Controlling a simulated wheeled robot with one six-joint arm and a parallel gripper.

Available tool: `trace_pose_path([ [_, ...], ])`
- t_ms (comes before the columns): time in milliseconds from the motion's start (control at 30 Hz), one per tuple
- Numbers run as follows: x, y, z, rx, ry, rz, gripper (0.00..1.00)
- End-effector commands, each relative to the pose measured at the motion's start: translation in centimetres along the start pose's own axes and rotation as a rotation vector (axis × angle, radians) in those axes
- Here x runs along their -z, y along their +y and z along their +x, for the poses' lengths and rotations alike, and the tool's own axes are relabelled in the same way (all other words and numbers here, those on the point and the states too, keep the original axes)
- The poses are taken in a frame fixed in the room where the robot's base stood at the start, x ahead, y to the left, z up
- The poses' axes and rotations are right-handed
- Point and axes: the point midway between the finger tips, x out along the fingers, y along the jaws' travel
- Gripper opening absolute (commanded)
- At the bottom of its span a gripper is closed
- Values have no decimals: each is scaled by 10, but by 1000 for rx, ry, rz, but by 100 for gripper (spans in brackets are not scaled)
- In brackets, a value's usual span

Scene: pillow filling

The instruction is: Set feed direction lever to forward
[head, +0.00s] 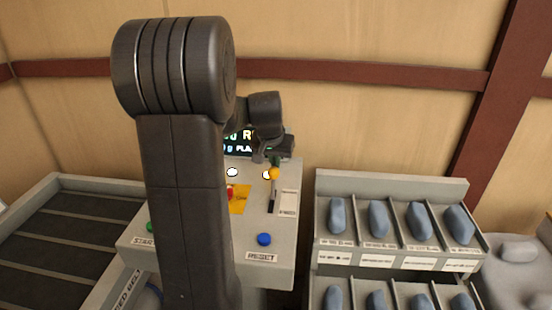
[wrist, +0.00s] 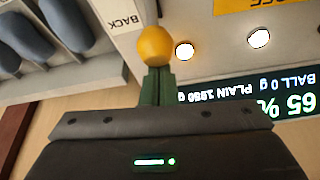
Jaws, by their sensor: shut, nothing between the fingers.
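The feed direction lever shows as an orange ball knob (head: 273,173) at the far end of a dark slot on the grey control panel (head: 215,255). A white label plate (head: 288,203) stands right of the slot; its word BACK reads upside down in the wrist view (wrist: 124,20). My gripper (head: 275,161) is at the knob, on its far side. In the wrist view its green fingers (wrist: 157,84) are shut together with their tips right at the orange knob (wrist: 156,45). I cannot tell whether they touch it. The lever's stem is hidden.
A lit display (wrist: 250,107) stands behind the panel. A blue RESET button (head: 264,239), a yellow plate with a red part (head: 240,198) and two white lights share the panel. A rack of grey-blue pillows (head: 391,187) stands right. My arm hides the panel's left middle.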

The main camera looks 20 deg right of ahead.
Motion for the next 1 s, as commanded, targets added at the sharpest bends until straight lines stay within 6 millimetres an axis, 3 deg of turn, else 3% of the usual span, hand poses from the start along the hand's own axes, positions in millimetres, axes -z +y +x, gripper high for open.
trace_pose_path([
  [567,-7,1,-2,8,56,2,0],
  [1000,-33,5,-13,37,260,12,0],
])
